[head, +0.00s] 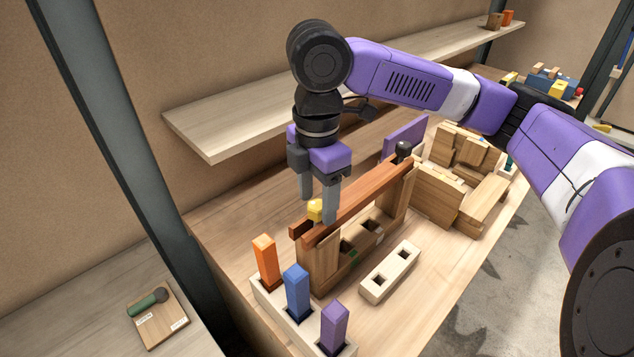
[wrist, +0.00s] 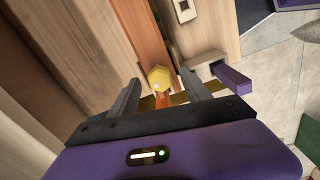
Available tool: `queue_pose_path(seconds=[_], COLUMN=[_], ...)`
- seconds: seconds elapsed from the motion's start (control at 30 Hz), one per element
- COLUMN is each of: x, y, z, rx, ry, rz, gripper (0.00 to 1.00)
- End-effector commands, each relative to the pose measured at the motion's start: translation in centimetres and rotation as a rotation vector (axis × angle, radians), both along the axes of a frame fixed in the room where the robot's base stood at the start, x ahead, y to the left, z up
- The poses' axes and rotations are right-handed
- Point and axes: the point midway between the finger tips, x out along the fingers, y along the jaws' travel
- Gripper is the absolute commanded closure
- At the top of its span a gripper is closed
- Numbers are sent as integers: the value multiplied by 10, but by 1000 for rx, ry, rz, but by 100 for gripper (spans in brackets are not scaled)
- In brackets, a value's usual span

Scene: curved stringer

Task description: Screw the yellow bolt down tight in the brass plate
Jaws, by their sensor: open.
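The yellow bolt (head: 315,210) has a faceted head and stands at the near end of a red-brown wooden rail (head: 360,200). In the wrist view the bolt head (wrist: 160,77) shows between the two fingers, with an orange part below it. A thin gold-brown strip, likely the brass plate (wrist: 207,94), shows behind the fingers; most of it is hidden. My gripper (head: 318,206) points down over the rail end, fingers apart on either side of the bolt head. In the wrist view my gripper (wrist: 162,83) is open, with gaps beside the head.
A pale block with orange (head: 265,262), blue (head: 297,292) and purple (head: 334,325) pegs stands in front. A pale holed block (head: 390,272) lies right of the rail. Wooden blocks (head: 455,190) stand behind. A shelf (head: 300,100) runs along the wall.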

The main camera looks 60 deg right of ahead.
Motion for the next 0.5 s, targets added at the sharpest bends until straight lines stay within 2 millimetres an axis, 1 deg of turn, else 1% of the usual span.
queue_pose_path(seconds=[0.1, 0.33, 0.4, 0.47, 0.5], x=[0, 0, 0, 0, 0], y=[0, 0, 0, 0, 0], z=[-4, -4, -4, -4, -4], rx=[0, 0, 0, 0, 0], ry=[0, 0, 0, 0, 0], rz=[0, 0, 0, 0, 0], gripper=[44, 44, 57, 69, 77])
